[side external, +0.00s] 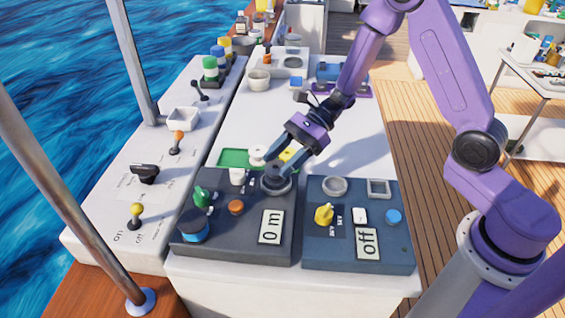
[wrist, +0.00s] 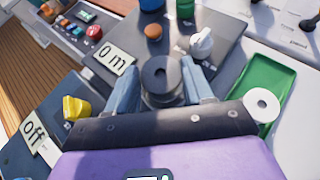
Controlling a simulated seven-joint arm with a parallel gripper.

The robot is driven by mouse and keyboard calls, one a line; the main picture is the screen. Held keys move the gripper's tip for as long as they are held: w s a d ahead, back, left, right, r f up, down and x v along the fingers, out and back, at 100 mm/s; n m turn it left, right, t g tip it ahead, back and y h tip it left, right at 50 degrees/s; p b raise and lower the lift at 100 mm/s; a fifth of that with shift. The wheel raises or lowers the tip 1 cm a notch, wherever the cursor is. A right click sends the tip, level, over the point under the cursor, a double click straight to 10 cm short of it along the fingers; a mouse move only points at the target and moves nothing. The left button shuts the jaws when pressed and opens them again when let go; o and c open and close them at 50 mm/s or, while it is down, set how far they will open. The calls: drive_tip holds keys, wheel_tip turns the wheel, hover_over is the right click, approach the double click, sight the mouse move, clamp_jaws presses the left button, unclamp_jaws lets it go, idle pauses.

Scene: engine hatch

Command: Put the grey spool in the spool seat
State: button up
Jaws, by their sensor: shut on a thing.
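In the side external view the spool (side external: 275,172) is at the round grey seat (side external: 277,190) on the back right of the left dark panel. The spool looks upright and right over the seat. The fingers hide part of both, so I cannot tell how deep it sits.
A green tray (side external: 232,157) with a white spool (side external: 257,152) lies just behind. The left panel holds a "0 m" display (side external: 271,227), an orange knob (side external: 236,207), and a white-topped switch (side external: 237,175). The right panel has an "off" display (side external: 368,244) and a yellow knob (side external: 324,214).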

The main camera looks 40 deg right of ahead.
drive_tip(key=shift+f, duration=0.65)
drive_tip(key=shift+f, duration=0.1)
drive_tip(key=o, duration=1)
